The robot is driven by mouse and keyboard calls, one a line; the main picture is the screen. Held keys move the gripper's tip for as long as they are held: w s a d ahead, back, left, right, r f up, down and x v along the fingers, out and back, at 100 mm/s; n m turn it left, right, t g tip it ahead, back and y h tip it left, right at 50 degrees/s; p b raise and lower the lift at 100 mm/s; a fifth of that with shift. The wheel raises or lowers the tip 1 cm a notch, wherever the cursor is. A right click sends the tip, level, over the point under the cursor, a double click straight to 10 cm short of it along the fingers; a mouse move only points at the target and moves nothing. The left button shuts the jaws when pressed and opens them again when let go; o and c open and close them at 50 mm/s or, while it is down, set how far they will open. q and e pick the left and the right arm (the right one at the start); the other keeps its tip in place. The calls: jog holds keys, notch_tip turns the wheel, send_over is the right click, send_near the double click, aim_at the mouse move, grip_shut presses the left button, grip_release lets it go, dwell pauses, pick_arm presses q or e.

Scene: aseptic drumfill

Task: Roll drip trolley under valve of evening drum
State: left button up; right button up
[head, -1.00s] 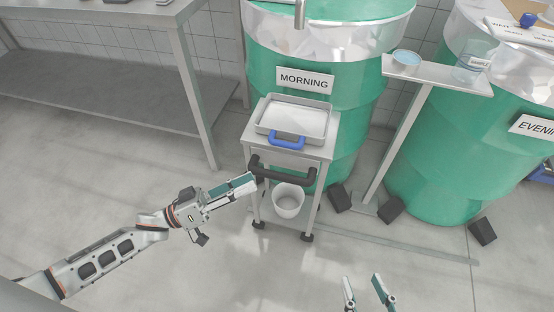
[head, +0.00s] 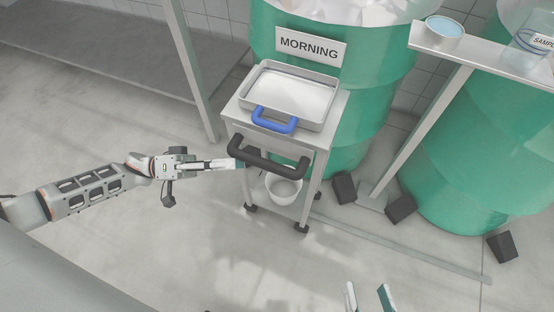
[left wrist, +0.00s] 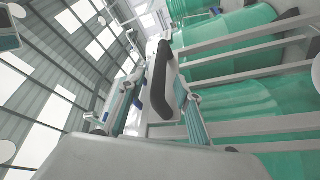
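The drip trolley (head: 229,117) is a small steel cart on casters in front of the drum labelled MORNING (head: 375,90). Its black push handle (head: 270,158) faces me. On top lies a shallow tray (head: 333,92) with a blue handle. My left gripper (head: 240,164) is at the left end of the push handle. In the left wrist view its fingers are apart, with the black handle (left wrist: 160,80) between them, not clamped. My right gripper (head: 368,297) is open and empty at the bottom edge. The evening drum (head: 470,150) is the right green drum; its label and valve are out of view.
A white bucket (head: 284,189) sits on the trolley's lower shelf. A stand (head: 420,125) with a narrow shelf, a blue-filled dish (head: 444,27) and a sample jar rises between the drums. Dark wedges (head: 400,208) and a floor strip (head: 415,258) lie near the drum bases. The front floor is clear.

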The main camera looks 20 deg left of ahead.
aim_at(262, 162)
pick_arm(q)
jog(key=shift+x, duration=4.1)
grip_shut()
